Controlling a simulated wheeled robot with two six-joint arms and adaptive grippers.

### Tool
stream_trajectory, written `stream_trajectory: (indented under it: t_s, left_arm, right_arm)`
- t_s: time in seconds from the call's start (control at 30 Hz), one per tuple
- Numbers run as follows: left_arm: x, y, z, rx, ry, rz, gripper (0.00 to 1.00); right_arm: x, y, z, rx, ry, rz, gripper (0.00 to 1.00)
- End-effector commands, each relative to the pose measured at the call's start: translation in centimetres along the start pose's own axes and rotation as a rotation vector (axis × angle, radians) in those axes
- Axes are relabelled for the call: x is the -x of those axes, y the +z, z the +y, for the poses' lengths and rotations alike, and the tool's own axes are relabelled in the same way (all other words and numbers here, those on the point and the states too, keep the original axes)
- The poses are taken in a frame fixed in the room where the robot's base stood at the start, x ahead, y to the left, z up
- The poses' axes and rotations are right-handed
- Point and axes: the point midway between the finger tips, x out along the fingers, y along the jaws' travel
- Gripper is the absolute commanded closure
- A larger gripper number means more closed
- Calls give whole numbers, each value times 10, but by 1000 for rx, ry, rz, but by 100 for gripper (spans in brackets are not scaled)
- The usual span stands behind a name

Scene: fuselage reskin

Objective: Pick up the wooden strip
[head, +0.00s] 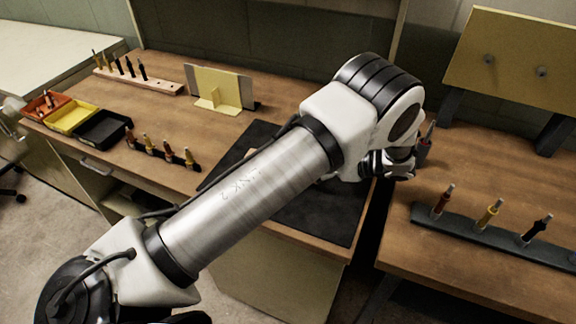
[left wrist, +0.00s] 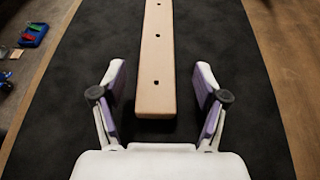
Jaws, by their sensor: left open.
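The wooden strip (left wrist: 156,55) is pale and long, with small dark holes along it. It lies flat on a black mat (left wrist: 80,90) in the left wrist view, its near end between the fingers of my left gripper (left wrist: 160,70). The gripper is open, with a gap on each side of the strip and nothing held. In the head view my left arm crosses the mat (head: 322,218) and covers most of the strip; a small pale patch shows beside the arm. My right gripper is not in view.
Orange, yellow and black bins (head: 103,131) stand at the left of the bench. A pen rack (head: 140,82) and a yellow stand (head: 217,92) are behind. A dark tool rack (head: 475,232) is on the right bench, across a gap. Several tools stand near the bench's front edge.

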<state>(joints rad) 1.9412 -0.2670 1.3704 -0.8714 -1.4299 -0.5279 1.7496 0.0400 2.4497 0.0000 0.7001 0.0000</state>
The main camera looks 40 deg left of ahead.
Motion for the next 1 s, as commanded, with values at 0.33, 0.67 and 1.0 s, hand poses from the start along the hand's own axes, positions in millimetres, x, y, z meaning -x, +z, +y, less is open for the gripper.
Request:
stream_trajectory:
  t_s: [0.33, 0.67, 1.0]
  left_arm:
    - [-53, 0, -1, -2, 2, 0, 27]
    - [-57, -2, -2, 0, 0, 0, 62]
    - [-56, -2, -2, 0, 0, 1, 95]
  right_arm:
    - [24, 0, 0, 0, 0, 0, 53]
    - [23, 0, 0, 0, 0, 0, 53]
    - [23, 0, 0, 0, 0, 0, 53]
